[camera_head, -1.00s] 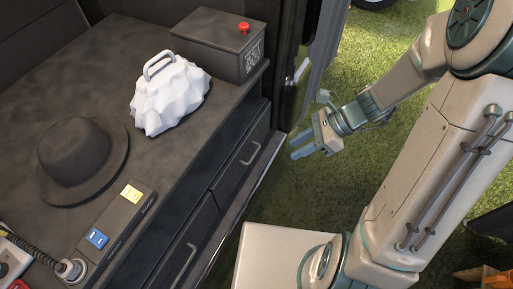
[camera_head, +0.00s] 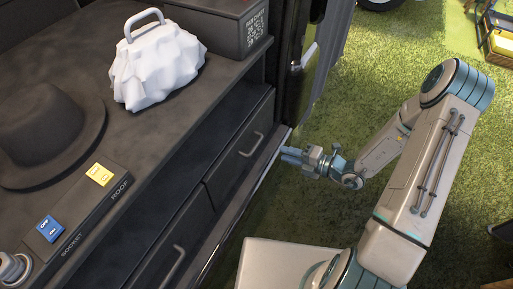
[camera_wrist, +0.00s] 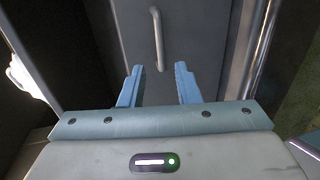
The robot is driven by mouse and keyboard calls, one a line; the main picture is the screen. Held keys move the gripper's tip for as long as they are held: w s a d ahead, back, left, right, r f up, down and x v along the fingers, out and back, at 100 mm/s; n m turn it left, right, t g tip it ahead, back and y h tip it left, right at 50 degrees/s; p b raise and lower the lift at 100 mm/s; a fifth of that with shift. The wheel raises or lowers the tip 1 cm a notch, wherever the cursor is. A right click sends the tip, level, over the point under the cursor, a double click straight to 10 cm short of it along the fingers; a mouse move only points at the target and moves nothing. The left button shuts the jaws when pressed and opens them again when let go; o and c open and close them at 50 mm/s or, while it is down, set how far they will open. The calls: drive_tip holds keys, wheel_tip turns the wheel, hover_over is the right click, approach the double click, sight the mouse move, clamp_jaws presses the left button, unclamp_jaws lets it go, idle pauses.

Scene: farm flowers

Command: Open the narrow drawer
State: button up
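Two dark drawer fronts sit side by side under the counter, each with a grey bar handle. The farther drawer (camera_head: 232,172) looks the shorter of the two, and its handle (camera_head: 252,145) faces my arm. The nearer drawer (camera_head: 160,238) has a similar handle (camera_head: 172,267). Both drawers look shut. My gripper (camera_head: 291,155) is in front of the farther drawer, apart from it. In the wrist view, the blue fingers of my gripper (camera_wrist: 160,84) are spread with nothing between them, and a handle (camera_wrist: 157,40) on a drawer front (camera_wrist: 188,25) lies beyond, roughly between the fingertips.
On the counter (camera_head: 150,140) are a white crumpled bag (camera_head: 160,70), a dark hat (camera_head: 45,125), a switch panel (camera_head: 75,215) and a dark box (camera_head: 222,22). A door frame (camera_head: 292,70) stands beyond the farther drawer. Grass (camera_head: 370,90) lies open around my arm.

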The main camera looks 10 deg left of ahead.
sight(256, 144)
drive_tip(key=shift+b+x, duration=2)
drive_tip(key=shift+x, duration=4.15)
clamp_jaws()
